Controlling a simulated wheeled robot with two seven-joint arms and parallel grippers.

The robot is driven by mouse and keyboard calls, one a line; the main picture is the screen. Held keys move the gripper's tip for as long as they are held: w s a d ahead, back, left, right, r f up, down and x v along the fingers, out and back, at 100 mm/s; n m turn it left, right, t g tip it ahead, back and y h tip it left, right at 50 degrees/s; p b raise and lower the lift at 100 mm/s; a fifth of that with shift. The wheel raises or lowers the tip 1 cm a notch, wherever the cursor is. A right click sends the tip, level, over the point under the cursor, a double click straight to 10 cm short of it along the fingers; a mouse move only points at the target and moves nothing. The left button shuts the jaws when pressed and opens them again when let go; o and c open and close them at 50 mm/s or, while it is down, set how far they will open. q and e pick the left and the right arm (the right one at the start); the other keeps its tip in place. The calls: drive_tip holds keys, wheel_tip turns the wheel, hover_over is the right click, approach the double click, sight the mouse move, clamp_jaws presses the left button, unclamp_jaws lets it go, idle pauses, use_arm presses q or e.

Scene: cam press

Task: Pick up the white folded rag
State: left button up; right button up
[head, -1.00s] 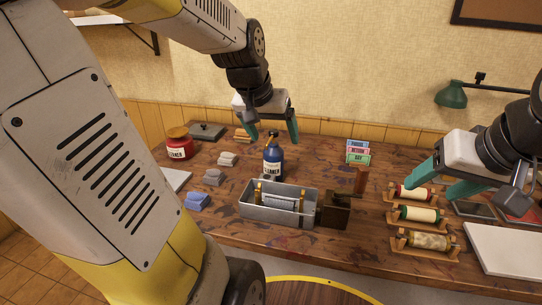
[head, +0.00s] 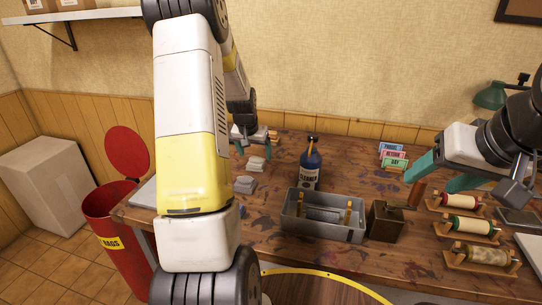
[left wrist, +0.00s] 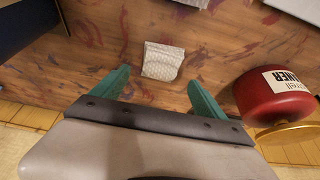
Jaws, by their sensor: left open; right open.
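The white folded rag (head: 257,164) lies flat on the wooden table, behind the grey folded rag (head: 245,185). In the left wrist view the white rag (left wrist: 163,61) lies just beyond the fingertips, roughly centred between them. My left gripper (head: 252,148) is open and empty above the table, behind the white rag in the head view. Its teal fingers also show in the left wrist view (left wrist: 157,80). My right gripper (head: 442,174) is open and empty over the right side of the table, near the spools.
A dark blue cleaner bottle (head: 310,168) stands right of the rags, behind a metal tray (head: 324,230). A red jar (left wrist: 262,97) stands close to my left gripper in the left wrist view. A red bin (head: 112,220) stands left of the table. My left arm hides the table's left part.

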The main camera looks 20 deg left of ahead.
sight(256, 157)
use_arm(q)
drive_tip(key=x, duration=0.3)
drive_tip(key=shift+f, duration=0.35)
drive_tip(key=shift+d, duration=0.1)
drive_tip(key=c, duration=1.4)
drive_tip(key=shift+r, duration=0.1)
drive_tip(key=shift+c, duration=0.2)
wheel_tip(256, 157, up, 10)
drive_tip(key=shift+f, duration=0.1)
